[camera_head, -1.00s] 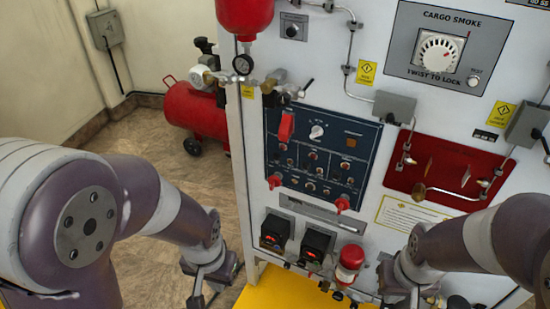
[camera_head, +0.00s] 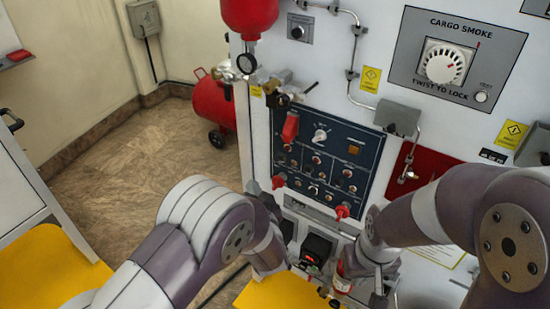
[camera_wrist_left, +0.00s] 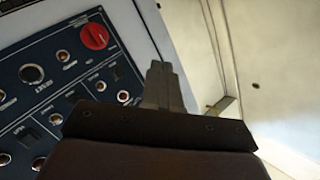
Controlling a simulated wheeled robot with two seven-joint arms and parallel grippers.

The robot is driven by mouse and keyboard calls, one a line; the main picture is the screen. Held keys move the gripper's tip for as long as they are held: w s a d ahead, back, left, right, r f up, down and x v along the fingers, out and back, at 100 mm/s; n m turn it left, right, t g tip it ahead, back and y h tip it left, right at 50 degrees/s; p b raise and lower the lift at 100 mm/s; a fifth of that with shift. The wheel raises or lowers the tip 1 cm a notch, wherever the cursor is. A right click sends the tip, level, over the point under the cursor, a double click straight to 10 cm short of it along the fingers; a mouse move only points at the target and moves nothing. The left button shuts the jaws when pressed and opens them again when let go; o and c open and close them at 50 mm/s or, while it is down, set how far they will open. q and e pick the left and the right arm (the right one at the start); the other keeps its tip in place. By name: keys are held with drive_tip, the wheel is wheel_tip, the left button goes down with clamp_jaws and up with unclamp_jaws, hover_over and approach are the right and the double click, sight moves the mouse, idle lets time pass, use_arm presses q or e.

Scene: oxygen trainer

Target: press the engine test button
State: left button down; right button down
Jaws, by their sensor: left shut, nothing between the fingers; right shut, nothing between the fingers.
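The dark blue panel (camera_head: 335,152) on the cabinet front carries a red switch cover (camera_head: 291,127), a white knob (camera_head: 320,135), an amber square (camera_head: 354,149), two red knobs and several small switches. I cannot read which control is the engine test button. My left gripper (camera_head: 254,187) is shut and empty beside the panel's lower left edge. The left wrist view shows its closed fingers (camera_wrist_left: 160,75) near the panel border, with a red knob (camera_wrist_left: 94,36) to their left. My right gripper (camera_head: 378,289) is shut, low in front of the cabinet and partly hidden by its arm.
The cargo smoke panel (camera_head: 455,52) is at upper right, and a red panel (camera_head: 425,165) is partly behind my right arm. Black boxes (camera_head: 316,250) sit below the blue panel. A red tank (camera_head: 212,105) stands left of the cabinet. Open floor (camera_head: 125,150) lies at left.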

sight(281, 158)
use_arm(q)
drive_tip(key=shift+d, duration=0.2)
drive_tip(key=shift+w, duration=0.1)
drive_tip(key=shift+w+d+b, duration=0.35)
drive_tip(key=shift+w+d, duration=0.5)
drive_tip(key=shift+w, duration=0.3)
drive_tip(key=shift+w+d+b, duration=0.3)
drive_tip(key=shift+w+d, duration=0.55)
drive_tip(key=shift+w, duration=0.35)
drive_tip(key=shift+w+d+b, duration=0.35)
drive_tip(key=shift+w+d, duration=0.5)
drive_tip(key=shift+w, duration=0.3)
drive_tip(key=shift+w, duration=0.1)
drive_tip(key=shift+w+d, duration=0.25)
